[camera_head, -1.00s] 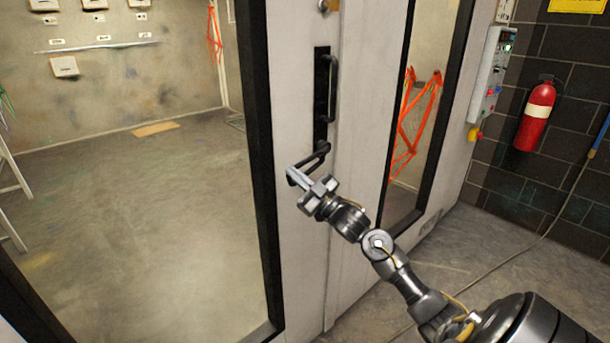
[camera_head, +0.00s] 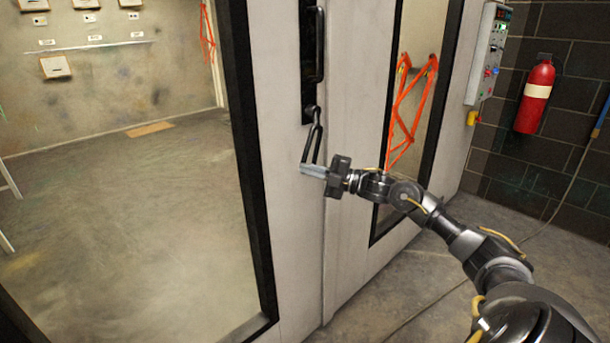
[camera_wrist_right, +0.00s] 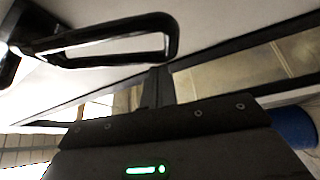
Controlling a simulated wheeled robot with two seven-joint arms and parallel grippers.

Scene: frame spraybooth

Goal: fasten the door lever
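The black door lever (camera_head: 314,137) is a looped handle on the pale door frame, below a long upright pull handle. It hangs nearly straight down from its pivot, leaning slightly left. My right gripper (camera_head: 313,171) is at the lever's lower end, its grey fingers together and pointing left. In the right wrist view, the lever (camera_wrist_right: 125,44) crosses the top left as a black loop, and the narrow fingers (camera_wrist_right: 158,86) show below its free end with nothing seen between them. I cannot tell whether they touch the lever. My left gripper is not in view.
A large glazed door pane with a black border (camera_head: 249,170) fills the left. A narrower window (camera_head: 407,120) with orange straps behind it is on the right. A control box (camera_head: 487,55) and a red extinguisher (camera_head: 535,95) hang further right. The floor below is mostly clear.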

